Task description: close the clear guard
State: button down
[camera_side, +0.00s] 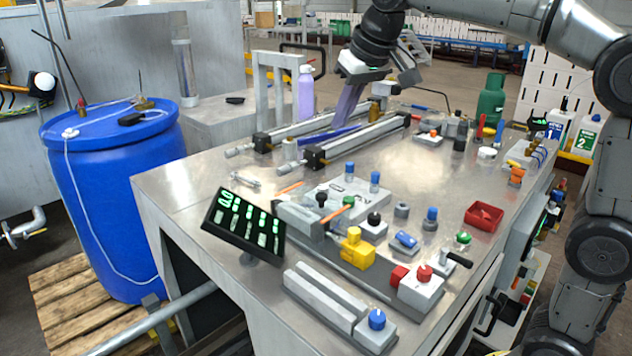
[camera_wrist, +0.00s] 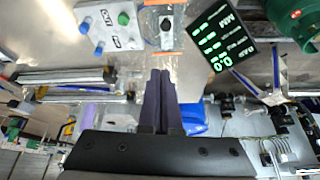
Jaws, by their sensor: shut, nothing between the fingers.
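The clear guard is hard to make out. Two orange strips, one at the rear left (camera_side: 290,188) and one at the front right (camera_side: 340,214), flank a block with a black knob (camera_side: 322,199) and look like its edges. In the wrist view the orange strips (camera_wrist: 165,53) show again beside the black knob (camera_wrist: 166,24), with faint glossy reflections near them. I cannot tell the guard's exact angle. My gripper (camera_side: 340,124) is shut and empty, pointing down above the rear part of the bench, well behind the strips. Its fingertips (camera_wrist: 160,72) touch nothing that I can see.
A black display with green digits (camera_side: 244,226) stands left of the strips. A control box with blue and green buttons (camera_wrist: 110,27) is close by. Metal rails (camera_side: 355,140) lie under my gripper. A yellow block (camera_side: 355,250) and red tray (camera_side: 484,216) stand nearer the front and right.

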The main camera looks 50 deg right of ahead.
jog(key=w+f, duration=0.3)
jog(key=w, duration=0.2)
jog(key=g, duration=0.1)
send_over(311, 199)
jog(key=w, duration=0.2)
jog(key=f, duration=1.2)
jog(key=shift+d+f, duration=0.2)
jog(key=shift+s+a, duration=0.2)
jog(key=shift+s, duration=0.85)
jog(key=shift+s+a+f, duration=0.1)
jog(key=shift+s+f, duration=0.05)
jog(key=shift+s, duration=0.65)
jog(key=s, duration=1.7)
jog(key=shift+s, duration=0.35)
